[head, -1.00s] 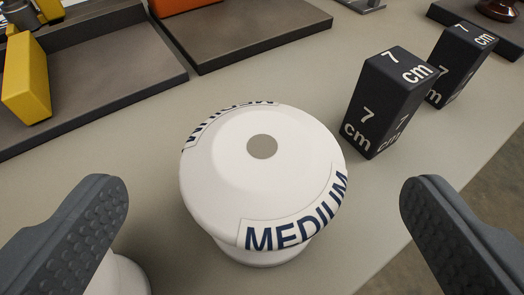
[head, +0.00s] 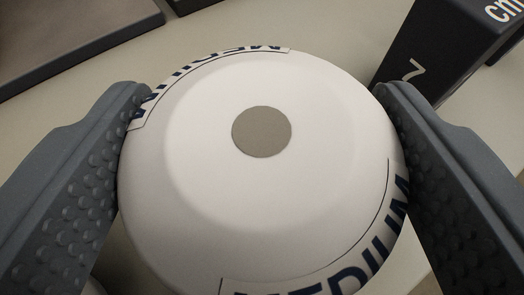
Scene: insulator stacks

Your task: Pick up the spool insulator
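A dark block (head: 440,50) marked 7 cm stands just behind the right finger, very near it. A dark tray (head: 60,35) lies at the far left. Pale bare table (head: 200,40) shows between them.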

